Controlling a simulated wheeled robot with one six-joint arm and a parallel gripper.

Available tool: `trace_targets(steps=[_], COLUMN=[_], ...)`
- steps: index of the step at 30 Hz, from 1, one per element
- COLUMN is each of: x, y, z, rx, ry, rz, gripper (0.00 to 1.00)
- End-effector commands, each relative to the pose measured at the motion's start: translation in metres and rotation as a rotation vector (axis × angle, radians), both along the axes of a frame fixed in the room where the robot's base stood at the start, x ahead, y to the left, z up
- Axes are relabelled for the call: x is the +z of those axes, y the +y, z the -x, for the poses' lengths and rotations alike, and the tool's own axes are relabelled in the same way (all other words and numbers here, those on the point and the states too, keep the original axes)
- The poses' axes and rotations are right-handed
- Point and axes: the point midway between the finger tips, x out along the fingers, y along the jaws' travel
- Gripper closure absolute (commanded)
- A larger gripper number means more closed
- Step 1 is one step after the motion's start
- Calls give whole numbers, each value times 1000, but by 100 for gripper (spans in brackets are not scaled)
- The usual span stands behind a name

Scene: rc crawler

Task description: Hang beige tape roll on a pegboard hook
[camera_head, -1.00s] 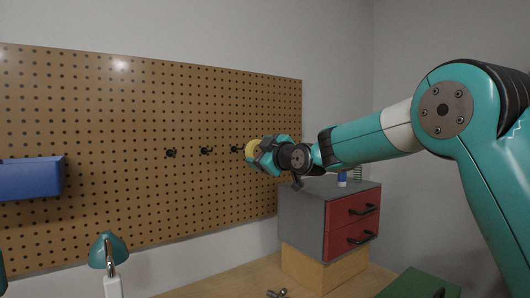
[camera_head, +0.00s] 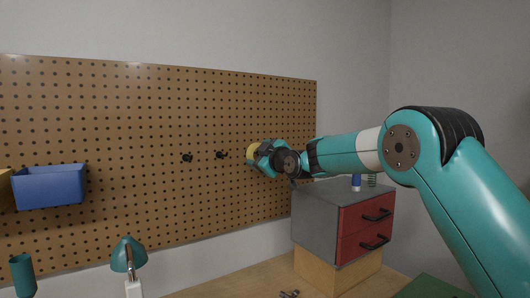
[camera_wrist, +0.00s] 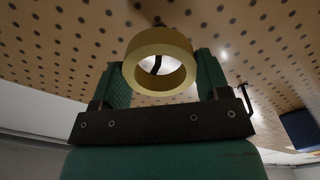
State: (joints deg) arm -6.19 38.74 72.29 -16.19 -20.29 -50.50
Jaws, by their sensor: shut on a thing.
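The beige tape roll (camera_head: 251,154), yellowish in the light, is held in front of the pegboard (camera_head: 120,120). My gripper (camera_head: 261,156) is shut on it. In the wrist view the tape roll (camera_wrist: 160,50) sits between both fingers of my gripper (camera_wrist: 162,72), its hole facing the camera. A dark, curved hook-like piece (camera_wrist: 156,65) shows through the hole; I cannot tell whether it touches the roll. Two black hooks, the left one (camera_head: 187,158) and the right one (camera_head: 221,154), are bare on the board. Another hook (camera_wrist: 243,97) shows right of my gripper in the wrist view.
A blue bin (camera_head: 50,188) hangs on the board at the left. A grey cabinet with red drawers (camera_head: 366,225) stands below my arm at the right, with small items on top. A teal lamp (camera_head: 129,255) stands at the front. The board around the hooks is clear.

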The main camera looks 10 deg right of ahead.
Motion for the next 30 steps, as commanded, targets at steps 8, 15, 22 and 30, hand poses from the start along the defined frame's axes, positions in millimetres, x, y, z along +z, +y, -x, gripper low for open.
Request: trace_targets(steps=[8, 15, 22, 30], x=[1, -12, -16, -17], y=[7, 11, 11, 11], z=[-20, -28, -29, -29], rx=[-1, -1, 0, -1], ry=[1, 1, 0, 2], rz=[0, 0, 0, 1], gripper=[54, 54, 54, 54])
